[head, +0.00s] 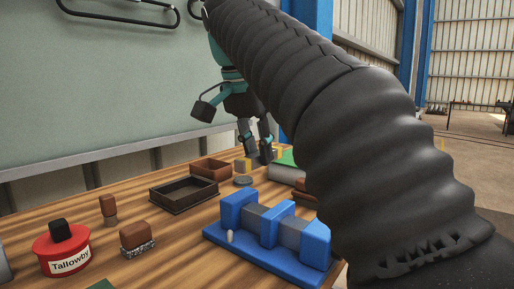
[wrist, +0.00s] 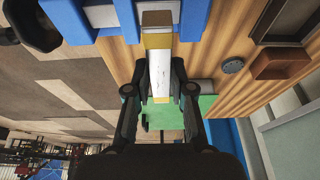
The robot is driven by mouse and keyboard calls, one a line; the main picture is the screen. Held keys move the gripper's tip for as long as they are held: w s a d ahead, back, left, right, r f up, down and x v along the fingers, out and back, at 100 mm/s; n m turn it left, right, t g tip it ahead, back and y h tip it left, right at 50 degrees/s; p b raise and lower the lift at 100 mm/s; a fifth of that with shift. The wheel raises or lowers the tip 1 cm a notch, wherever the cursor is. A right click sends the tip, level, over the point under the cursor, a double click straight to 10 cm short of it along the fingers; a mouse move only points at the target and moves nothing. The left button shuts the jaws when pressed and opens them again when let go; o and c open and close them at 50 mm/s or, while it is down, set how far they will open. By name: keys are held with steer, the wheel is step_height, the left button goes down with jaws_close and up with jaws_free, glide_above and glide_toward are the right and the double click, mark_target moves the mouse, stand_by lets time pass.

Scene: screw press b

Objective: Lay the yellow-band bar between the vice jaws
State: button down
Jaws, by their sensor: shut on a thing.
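The yellow-band bar (wrist: 160,76) is pale, with a yellow band near its far end, and shows lengthwise between my fingers in the wrist view. My gripper (wrist: 158,88) is shut on it. In the head view my gripper (head: 257,154) is behind the vice, and a small part of the bar (head: 242,165) shows beside the fingers. The blue vice (head: 286,262) with grey jaws stands on the bench, front right. In the wrist view the vice (wrist: 100,16) lies at the top, and the bar's far end overlaps it; I cannot tell whether they touch.
A black tray (head: 183,203), a brown tray (head: 211,172) and a dark disc (head: 243,181) lie left of and behind the vice. A red Tallowby tin (head: 68,260) and brown-topped brushes (head: 138,237) stand at the left. A green thing (head: 287,157) lies behind the vice.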

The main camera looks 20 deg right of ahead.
mark_target(260, 208)
steer(key=shift+s+a, duration=0.1)
steer(key=shift+a, duration=0.1)
step_height(260, 208, down, 8)
steer(key=b, duration=0.6)
steer(key=shift+f, duration=0.25)
steer(key=c, duration=0.9)
jaws_free()
